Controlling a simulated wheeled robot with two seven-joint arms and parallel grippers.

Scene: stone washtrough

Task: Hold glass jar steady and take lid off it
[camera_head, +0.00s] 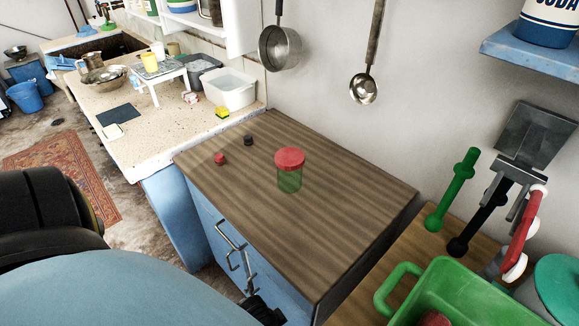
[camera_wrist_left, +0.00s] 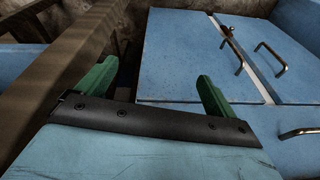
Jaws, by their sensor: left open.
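The glass jar (camera_head: 289,182) stands upright on the brown wooden top of a blue cabinet. It looks greenish and see-through. Its red lid (camera_head: 290,158) sits on its mouth. In the left wrist view, my left gripper (camera_wrist_left: 157,88) has two green fingers spread wide apart with nothing between them. It is over or beside blue cabinet fronts, and the jar is not in that view. The left gripper's fingers do not show in the head view. My right gripper is not in view.
A small red object (camera_head: 219,159) and a small dark object (camera_head: 249,140) lie left of the jar. A ladle (camera_head: 364,88) and a pan (camera_head: 280,48) hang behind. A green crate (camera_head: 455,285) stands at the right. The wooden top (camera_head: 335,215) is clear around the jar.

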